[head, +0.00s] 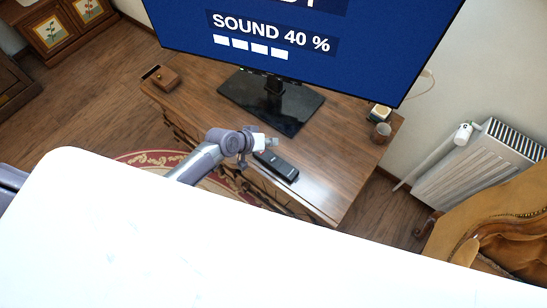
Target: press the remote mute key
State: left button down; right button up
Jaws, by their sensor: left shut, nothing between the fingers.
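The black remote (277,166) lies on the wooden TV cabinet near its front edge. Its keys are too small to tell apart, so I cannot pick out the mute key. My left gripper (268,143) is shut and empty, just above and beyond the remote's left end. I cannot tell whether its tips touch the remote. The television (310,50) shows "SOUND 40 %" with a row of white bars on a blue screen. My right gripper is not in view.
The wooden cabinet (335,160) carries the television's black stand (290,110), a small brown box (165,77) at left and a cup (381,132) at right. A radiator (478,165) and a leather armchair (515,235) stand at right. The cabinet's front right top is clear.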

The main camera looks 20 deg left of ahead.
aim_at(271, 160)
pick_arm(q)
jog(key=shift+f+b, duration=3.95)
jog(key=shift+f, duration=0.45)
jog(key=shift+f+b, duration=0.4)
jog(key=shift+f, duration=0.05)
jog(key=shift+f+b, duration=0.3)
jog(key=shift+f, duration=0.05)
jog(key=shift+r, duration=0.1)
jog(key=shift+r+p, duration=0.7)
jog(key=shift+p, duration=0.1)
notch_tip(271, 160, up, 5)
jog(key=p, duration=0.4)
jog(key=shift+r+p, duration=0.1)
jog(key=shift+p, duration=0.3)
